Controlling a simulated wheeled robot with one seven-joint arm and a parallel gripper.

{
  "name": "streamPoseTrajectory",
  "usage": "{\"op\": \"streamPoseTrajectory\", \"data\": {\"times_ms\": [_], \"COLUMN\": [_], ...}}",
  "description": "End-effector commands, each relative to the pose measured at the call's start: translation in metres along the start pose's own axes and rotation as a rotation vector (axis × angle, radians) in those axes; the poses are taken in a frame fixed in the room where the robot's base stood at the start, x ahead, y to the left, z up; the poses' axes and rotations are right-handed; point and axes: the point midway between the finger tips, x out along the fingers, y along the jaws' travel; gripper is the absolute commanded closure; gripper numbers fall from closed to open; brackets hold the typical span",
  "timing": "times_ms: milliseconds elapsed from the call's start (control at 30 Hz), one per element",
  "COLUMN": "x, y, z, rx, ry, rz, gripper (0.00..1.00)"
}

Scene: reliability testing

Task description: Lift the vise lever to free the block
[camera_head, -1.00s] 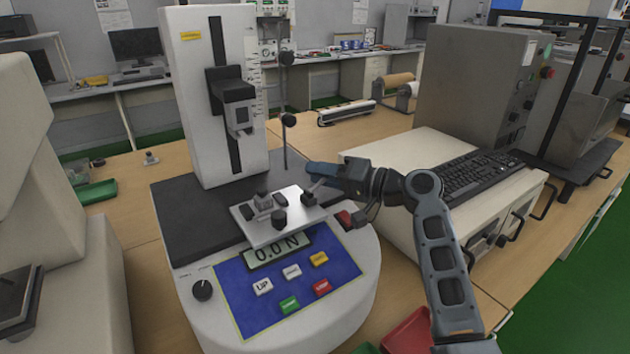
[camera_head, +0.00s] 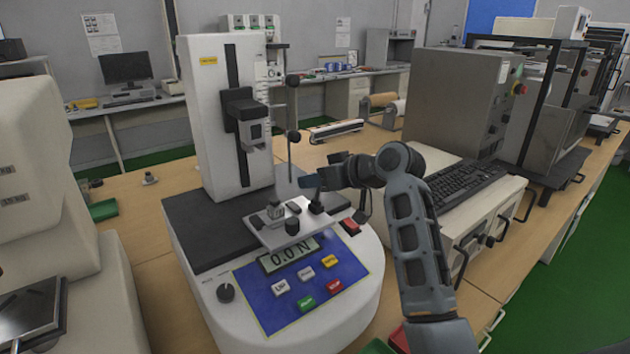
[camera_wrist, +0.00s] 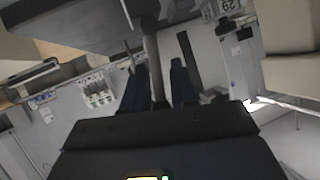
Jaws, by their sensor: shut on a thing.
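The vise sits on a light metal plate (camera_head: 262,236) on the front of the white test machine. A small grey block (camera_head: 275,210) stands at the plate's left part, by the dark vise parts. The vise lever (camera_head: 317,193) rises nearly upright from a dark base at the plate's right end. My gripper (camera_head: 309,182) comes in from the right and is shut on the lever's upper part. In the wrist view the lever's grey rod (camera_wrist: 154,60) runs between the two dark fingers (camera_wrist: 160,88). The block's contact with the jaws is too small to tell.
The test machine's column (camera_head: 228,125) and dark crosshead (camera_head: 247,118) rise behind the plate. A thin vertical rod with knobs (camera_head: 291,136) stands close to my gripper. A keyboard (camera_head: 465,185) on a white cabinet lies to the right. The display (camera_head: 288,255) reads 0.0 N.

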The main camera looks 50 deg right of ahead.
Motion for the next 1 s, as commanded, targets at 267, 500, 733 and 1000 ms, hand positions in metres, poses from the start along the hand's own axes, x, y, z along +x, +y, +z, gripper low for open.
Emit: {"op": "streamPoseTrajectory", "data": {"times_ms": [267,500,733,1000], "x": [0.0017,0.0027,0.0031,0.0033], "y": [-0.0081,-0.0106,-0.0114,-0.0118], "z": [-0.0008,-0.0001,0.0004,0.0005], "rx": [-0.125,-0.170,-0.178,-0.178], "ry": [-0.026,-0.036,-0.039,-0.040], "rz": [0.065,0.089,0.092,0.091], "gripper": [1.00,1.00,1.00,0.68]}}
